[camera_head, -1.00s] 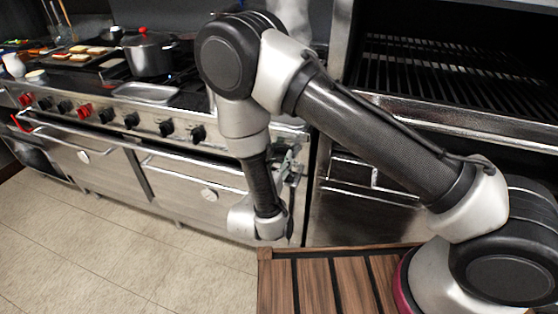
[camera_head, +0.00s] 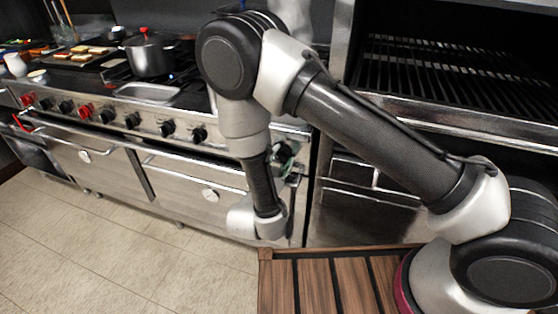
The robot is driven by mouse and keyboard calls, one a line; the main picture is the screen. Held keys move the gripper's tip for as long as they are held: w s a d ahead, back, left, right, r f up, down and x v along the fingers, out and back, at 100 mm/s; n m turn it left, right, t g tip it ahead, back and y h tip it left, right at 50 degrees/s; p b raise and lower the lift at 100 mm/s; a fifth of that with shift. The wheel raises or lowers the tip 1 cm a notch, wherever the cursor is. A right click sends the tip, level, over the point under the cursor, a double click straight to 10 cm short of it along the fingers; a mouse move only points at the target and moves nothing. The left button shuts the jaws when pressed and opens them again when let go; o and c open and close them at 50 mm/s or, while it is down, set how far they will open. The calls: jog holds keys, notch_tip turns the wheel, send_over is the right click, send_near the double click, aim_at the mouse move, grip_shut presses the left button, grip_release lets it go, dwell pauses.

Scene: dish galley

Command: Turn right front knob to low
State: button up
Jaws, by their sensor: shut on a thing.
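The steel range's front panel (camera_head: 150,122) carries a row of black and red knobs. The black knob (camera_head: 199,134) is the rightmost one in plain sight, to the left of my arm. My gripper (camera_head: 284,153) is at the right end of this panel, partly hidden behind my wrist. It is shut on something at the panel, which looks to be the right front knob. That knob is covered by my gripper and wrist, so its pointer and setting cannot be seen.
Oven doors with a long handle (camera_head: 190,166) lie below the knobs. A pot (camera_head: 148,56) with a red-knobbed lid and a steel tray (camera_head: 146,91) are on the range top. A grill unit (camera_head: 430,75) stands at the right. The tiled floor (camera_head: 120,245) is clear.

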jog(key=shift+m, duration=1.1)
jog(key=o, duration=1)
